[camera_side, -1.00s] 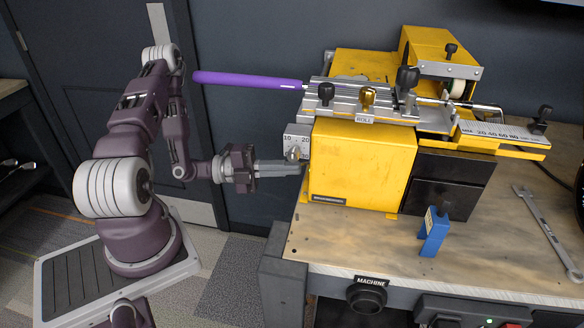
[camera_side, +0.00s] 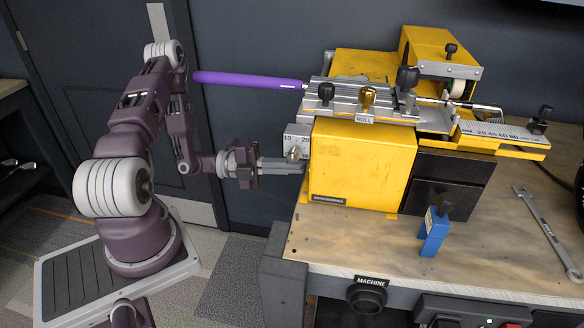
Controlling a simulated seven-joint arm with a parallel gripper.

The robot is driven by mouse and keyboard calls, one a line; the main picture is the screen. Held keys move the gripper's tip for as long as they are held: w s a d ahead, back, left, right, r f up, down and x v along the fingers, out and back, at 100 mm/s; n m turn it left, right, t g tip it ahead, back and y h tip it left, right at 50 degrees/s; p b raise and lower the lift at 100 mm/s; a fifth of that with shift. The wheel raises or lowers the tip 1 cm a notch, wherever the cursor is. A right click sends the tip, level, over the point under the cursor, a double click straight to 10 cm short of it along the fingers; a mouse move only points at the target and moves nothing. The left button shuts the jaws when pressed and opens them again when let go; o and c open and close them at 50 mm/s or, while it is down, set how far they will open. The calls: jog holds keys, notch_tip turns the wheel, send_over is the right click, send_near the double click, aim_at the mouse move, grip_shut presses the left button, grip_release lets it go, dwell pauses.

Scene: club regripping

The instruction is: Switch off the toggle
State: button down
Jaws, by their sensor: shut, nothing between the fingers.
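My gripper (camera_side: 302,165) is shut with nothing between its fingers. Its fingers point right, and the tips are at the left side of the yellow machine (camera_side: 362,163), just below a round knob (camera_side: 294,154) on a numbered dial plate (camera_side: 290,140). I cannot tell whether the tips touch the knob or the plate. No part is clearly marked as the toggle. A blue piece with a dark upright top (camera_side: 432,232) stands on the bench at the machine's front right. A dark round control (camera_side: 367,298) sits under a label reading MACHINE on the bench front.
A purple grip (camera_side: 245,80) sticks out left from the clamp on top of the machine, above my gripper. A wrench (camera_side: 545,230) lies on the bench (camera_side: 350,240) at right. A switch panel (camera_side: 470,315) with a green light is at the bottom edge.

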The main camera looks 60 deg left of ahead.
jog(key=shift+a, duration=0.2)
jog(key=shift+w+a, duration=0.25)
jog(key=shift+a, duration=0.2)
jog(key=shift+w+a, duration=0.2)
jog(key=shift+a, duration=0.25)
jog(key=a, duration=1)
jog(key=shift+w+f, duration=0.15)
jog(key=shift+f, duration=0.15)
jog(key=shift+f+g+h, duration=0.1)
jog(key=shift+g+h, duration=0.2)
jog(key=shift+g, duration=0.1)
